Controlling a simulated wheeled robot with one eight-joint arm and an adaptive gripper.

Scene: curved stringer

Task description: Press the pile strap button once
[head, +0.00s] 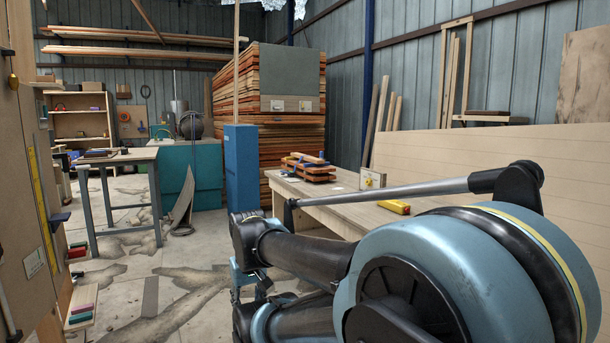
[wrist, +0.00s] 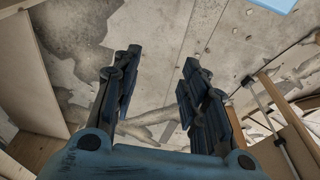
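A small pale box (head: 372,180) with a round yellowish knob or button on its face stands on the workbench (head: 335,192). To its left lies a small pile of wooden pieces (head: 308,168) with blue strap or clamp parts around it. I cannot tell for sure that the box carries the pile strap button. My gripper (wrist: 160,78) is open and empty in the wrist view, its two dark fingers well apart above the concrete floor. No button shows between them. In the head view my arm covers part of the bench front.
A yellow block (head: 394,207) lies on the bench near my arm. A tall blue post (head: 240,165) and a large timber stack (head: 290,85) stand behind. A table (head: 115,156) stands left. The stained floor (head: 185,260) between is mostly open.

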